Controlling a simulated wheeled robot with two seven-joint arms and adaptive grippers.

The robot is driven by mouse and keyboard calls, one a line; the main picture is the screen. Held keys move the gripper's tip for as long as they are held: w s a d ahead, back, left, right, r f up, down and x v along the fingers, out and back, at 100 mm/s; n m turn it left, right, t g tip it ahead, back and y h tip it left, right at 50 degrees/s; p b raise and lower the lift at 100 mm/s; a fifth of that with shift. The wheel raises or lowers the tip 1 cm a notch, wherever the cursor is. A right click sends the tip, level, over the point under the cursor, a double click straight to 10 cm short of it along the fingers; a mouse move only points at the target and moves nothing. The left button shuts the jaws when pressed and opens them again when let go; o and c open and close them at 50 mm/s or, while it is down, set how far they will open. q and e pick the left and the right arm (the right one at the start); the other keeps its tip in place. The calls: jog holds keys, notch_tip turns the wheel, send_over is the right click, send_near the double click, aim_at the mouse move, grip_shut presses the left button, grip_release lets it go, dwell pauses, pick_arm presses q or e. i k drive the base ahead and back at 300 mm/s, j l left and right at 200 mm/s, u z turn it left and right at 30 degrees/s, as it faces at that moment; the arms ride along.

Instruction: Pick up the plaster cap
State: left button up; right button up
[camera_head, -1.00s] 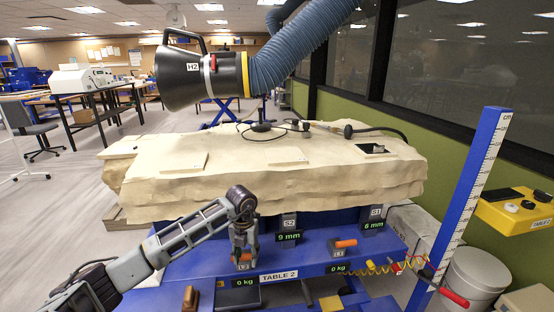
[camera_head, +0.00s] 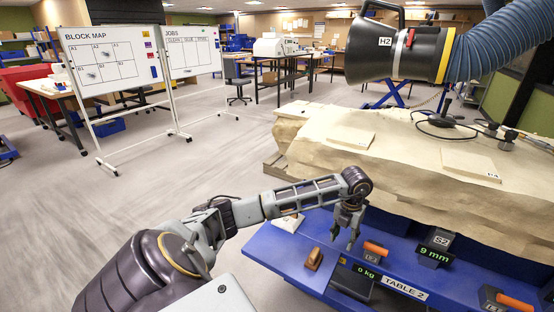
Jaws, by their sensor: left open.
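Flat cream slabs that look like plaster caps lie on top of the large pale block (camera_head: 400,180). One slab (camera_head: 352,141) is near the block's left end. Another slab (camera_head: 470,165) is farther right; I cannot tell which one is the task's plaster cap. My left gripper (camera_head: 344,240) hangs fingers down over the blue table (camera_head: 290,255), in front of the block and below its top. It is open, with nothing seen between its fingers, and is apart from both slabs. My right gripper is out of view.
A black extraction hood (camera_head: 400,50) with a blue hose hangs above the block. Orange-handled tools (camera_head: 375,248), a brown block (camera_head: 314,258) and a small white piece (camera_head: 287,222) are on the blue table. Whiteboards (camera_head: 107,60) stand at left; the floor between is clear.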

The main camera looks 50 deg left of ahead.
aim_at(290, 224)
jog(key=u, duration=1.6)
